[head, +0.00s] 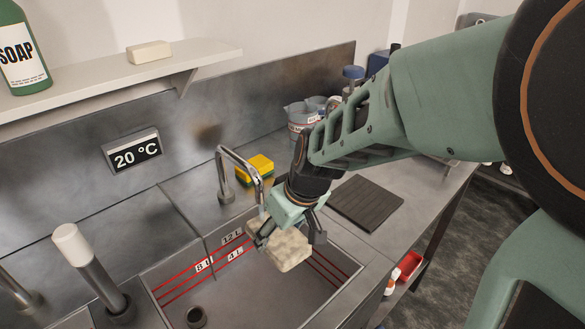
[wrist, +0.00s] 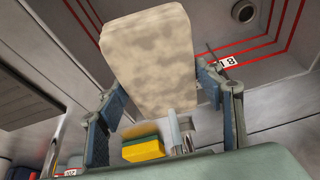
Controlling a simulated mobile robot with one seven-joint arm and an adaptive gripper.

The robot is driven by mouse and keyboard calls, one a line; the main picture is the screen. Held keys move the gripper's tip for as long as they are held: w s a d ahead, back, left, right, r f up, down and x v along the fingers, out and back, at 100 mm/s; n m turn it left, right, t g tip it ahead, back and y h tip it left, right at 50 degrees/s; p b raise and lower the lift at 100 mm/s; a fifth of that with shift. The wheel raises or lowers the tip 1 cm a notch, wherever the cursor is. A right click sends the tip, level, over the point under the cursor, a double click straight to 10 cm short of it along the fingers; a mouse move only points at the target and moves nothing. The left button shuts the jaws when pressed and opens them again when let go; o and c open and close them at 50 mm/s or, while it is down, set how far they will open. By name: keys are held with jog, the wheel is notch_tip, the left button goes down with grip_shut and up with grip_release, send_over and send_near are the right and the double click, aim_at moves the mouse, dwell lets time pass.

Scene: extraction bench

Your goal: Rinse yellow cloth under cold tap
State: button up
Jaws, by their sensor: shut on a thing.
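My gripper (head: 290,230) is shut on a pale beige, mottled pad (head: 287,250), held above the sink basin (head: 250,298). The pad looks cream rather than clearly yellow, and I cannot tell for sure that it is the cloth. In the wrist view the pad (wrist: 152,58) sits between both fingers. The metal tap (head: 238,158) arches over the basin's back edge, its spout close beside my gripper. I cannot tell whether water runs or touches the pad. A yellow and green sponge (head: 255,169) lies behind the tap; it also shows in the wrist view (wrist: 143,150).
A display (head: 133,150) on the back wall reads 20 °C. A white-topped post (head: 90,268) stands left of the basin. A dark ridged mat (head: 366,203) lies on the right, with containers (head: 302,117) behind. A drain (head: 196,317) shows in the basin. A shelf holds soap (head: 22,55).

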jog(key=shift+s+d+b, duration=0.3)
jog(key=shift+d+b, duration=0.25)
jog(key=shift+d, duration=0.65)
jog(key=shift+s+d+b, duration=0.3)
jog(key=shift+d+b, duration=0.2)
jog(key=shift+d, duration=0.75)
jog(key=shift+s+d+b, duration=0.3)
jog(key=shift+d+b, duration=0.25)
jog(key=shift+d, duration=0.65)
jog(key=shift+r, duration=0.1)
jog(key=shift+d+r, duration=0.1)
jog(key=s+d+r+p, duration=0.1)
jog(key=d+r, duration=0.2)
jog(key=d, duration=0.2)
jog(key=shift+r, duration=0.4)
jog(key=shift+s+a, duration=0.1)
jog(key=shift+a, duration=0.05)
jog(key=shift+w+a+f+b, duration=0.15)
jog(key=shift+w+a+f, duration=0.05)
jog(key=shift+a+f, duration=0.55)
jog(key=shift+w+a+f+b, duration=0.2)
jog(key=shift+a+f, duration=0.35)
jog(key=shift+a, duration=0.25)
